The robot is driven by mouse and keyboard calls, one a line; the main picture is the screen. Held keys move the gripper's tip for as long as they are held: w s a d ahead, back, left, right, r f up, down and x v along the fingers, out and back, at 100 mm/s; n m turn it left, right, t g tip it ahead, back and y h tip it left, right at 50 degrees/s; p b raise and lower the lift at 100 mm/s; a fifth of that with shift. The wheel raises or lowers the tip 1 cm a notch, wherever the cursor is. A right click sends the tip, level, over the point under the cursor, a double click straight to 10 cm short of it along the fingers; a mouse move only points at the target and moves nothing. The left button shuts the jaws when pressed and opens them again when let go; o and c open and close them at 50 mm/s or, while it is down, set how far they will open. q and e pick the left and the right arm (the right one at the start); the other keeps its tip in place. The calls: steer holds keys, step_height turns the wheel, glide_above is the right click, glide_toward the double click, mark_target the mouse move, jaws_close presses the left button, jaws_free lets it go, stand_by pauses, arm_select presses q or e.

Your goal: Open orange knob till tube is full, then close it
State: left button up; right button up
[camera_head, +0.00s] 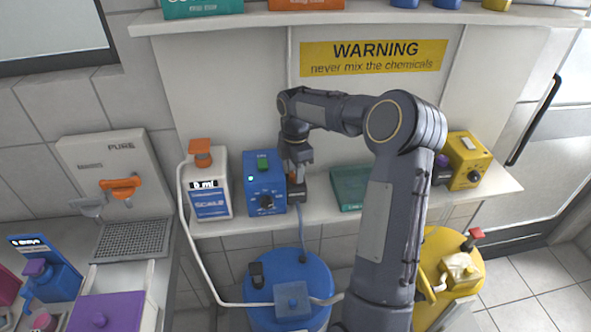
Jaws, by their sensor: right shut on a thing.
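My right gripper (297,178) reaches down from above, just right of the blue control box (265,185) on the shelf. It is shut on a small part with a dark orange patch, mostly hidden by the fingers; I cannot tell exactly what it is. A blue-grey tube (301,225) runs from below the gripper toward the blue barrel. A white "SCALE" container (208,185) with an orange top (200,150) reads 0 ml. An orange tap handle (121,187) is on the white "PURE" dispenser (85,160) at left. My left gripper is not in view.
Under the shelf stand a blue barrel (318,277) and a yellow barrel (436,253). A teal box (351,189) and a yellow control box (468,160) stand to the right on the shelf. A white hose (190,240) loops down from the scale. My right arm hides the middle right.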

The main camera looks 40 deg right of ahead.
steer(key=o, duration=1)
steer(key=shift+c, duration=0.2)
step_height(320, 180, up, 8)
steer(key=shift+f+b, duration=0.1)
steer(key=shift+b, duration=0.55)
